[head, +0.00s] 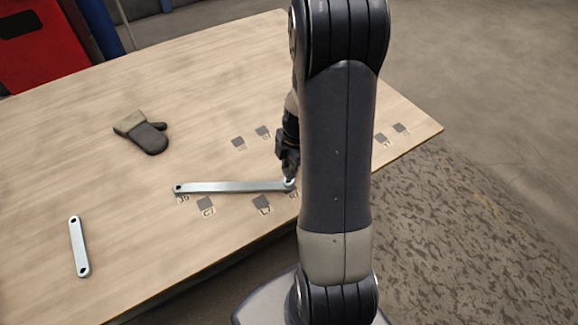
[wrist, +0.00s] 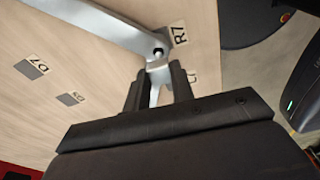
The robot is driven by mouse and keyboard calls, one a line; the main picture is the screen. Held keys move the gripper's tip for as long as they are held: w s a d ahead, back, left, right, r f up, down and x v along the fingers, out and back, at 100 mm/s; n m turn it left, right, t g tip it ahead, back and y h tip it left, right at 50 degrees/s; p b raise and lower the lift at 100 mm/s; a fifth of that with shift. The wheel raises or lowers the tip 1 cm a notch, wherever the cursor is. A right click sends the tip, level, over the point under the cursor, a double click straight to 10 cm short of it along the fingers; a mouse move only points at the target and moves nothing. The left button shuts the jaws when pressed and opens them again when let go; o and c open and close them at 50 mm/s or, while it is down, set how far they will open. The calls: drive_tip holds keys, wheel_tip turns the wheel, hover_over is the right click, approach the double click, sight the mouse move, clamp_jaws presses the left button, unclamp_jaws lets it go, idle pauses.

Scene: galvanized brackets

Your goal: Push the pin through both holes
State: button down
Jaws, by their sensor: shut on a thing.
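A long galvanized bar (head: 232,187) lies across the table in the head view, with a hole near its left end. Its right end is at my gripper (head: 289,168). In the wrist view the bar (wrist: 100,22) comes in from the upper left and ends at a dark round hole or pin end; I cannot tell which. My gripper (wrist: 157,76) is shut on a pale metal piece (wrist: 155,95), which meets or overlaps the bar's end. Whether this piece is the pin or another bracket is unclear. A shorter bar (head: 79,247) with a hole at each end lies apart at the left.
An oven mitt (head: 143,131) lies on the wooden table (head: 60,180), behind the long bar. Several grey squares with printed labels, including D7 (wrist: 32,69), mark the tabletop. The table's right edge is close to my arm. The table's left part is mostly clear.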

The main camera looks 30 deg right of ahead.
drive_tip(key=shift+f+b, duration=1.7)
drive_tip(key=shift+b, duration=0.05)
drive_tip(key=c, duration=1.1)
unclamp_jaws()
drive_tip(key=shift+c, duration=0.2)
wheel_tip(320, 180, up, 11)
drive_tip(key=d, duration=0.1)
drive_tip(key=shift+d+f+p, duration=0.15)
drive_tip(key=shift+d+p, duration=0.15)
drive_tip(key=shift+p, duration=0.1)
drive_tip(key=shift+f, duration=0.1)
